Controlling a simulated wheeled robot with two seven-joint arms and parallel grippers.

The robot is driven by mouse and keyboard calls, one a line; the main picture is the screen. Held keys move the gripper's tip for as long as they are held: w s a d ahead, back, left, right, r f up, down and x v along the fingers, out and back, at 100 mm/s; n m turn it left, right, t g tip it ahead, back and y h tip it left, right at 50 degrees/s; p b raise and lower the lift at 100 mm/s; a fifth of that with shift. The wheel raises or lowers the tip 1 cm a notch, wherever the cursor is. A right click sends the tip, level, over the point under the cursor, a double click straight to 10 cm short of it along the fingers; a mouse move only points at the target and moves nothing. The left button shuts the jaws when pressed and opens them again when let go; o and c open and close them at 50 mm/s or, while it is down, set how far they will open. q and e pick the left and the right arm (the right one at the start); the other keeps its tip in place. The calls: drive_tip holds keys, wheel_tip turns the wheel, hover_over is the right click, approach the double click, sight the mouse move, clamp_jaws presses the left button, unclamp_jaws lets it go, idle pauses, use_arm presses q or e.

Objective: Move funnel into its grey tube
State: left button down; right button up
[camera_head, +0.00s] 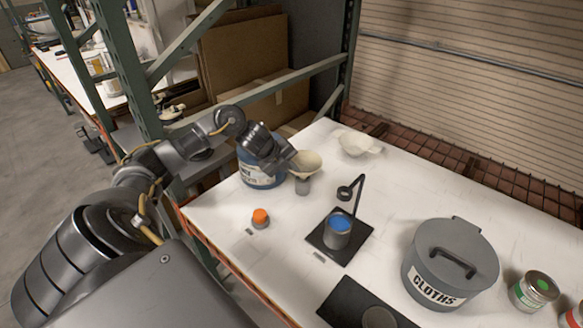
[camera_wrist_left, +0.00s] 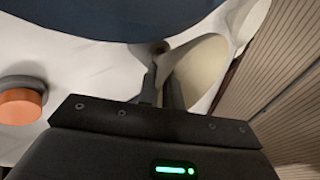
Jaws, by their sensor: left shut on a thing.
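The cream funnel (camera_head: 308,162) is beside the blue bucket, its wide mouth up. My left gripper (camera_head: 293,160) reaches it from the left and is shut on its rim. The grey tube (camera_head: 303,186) stands upright on the white table directly below the funnel. I cannot tell whether the funnel's spout is inside the tube or just above it. In the left wrist view the funnel (camera_wrist_left: 200,72) is at the fingertips of the left gripper (camera_wrist_left: 162,85). My right gripper is out of view.
The blue bucket (camera_head: 258,172) stands close left of the tube. An orange-capped container (camera_head: 260,217), a blue paint can (camera_head: 338,228) on a black plate, a grey CLOTHS bin (camera_head: 450,255) and a white vessel (camera_head: 360,144) stand around. A green rack post (camera_head: 130,70) rises behind my arm.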

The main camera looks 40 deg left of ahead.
use_arm(q)
drive_tip(key=shift+f+b, duration=0.45)
drive_tip(key=shift+f, duration=0.25)
drive_tip(key=c, duration=1.5)
unclamp_jaws()
drive_tip(key=b+v, duration=0.2)
drive_tip(key=v, duration=0.9)
drive_tip(key=shift+b, duration=0.4)
drive_tip(key=shift+w+a, duration=0.1)
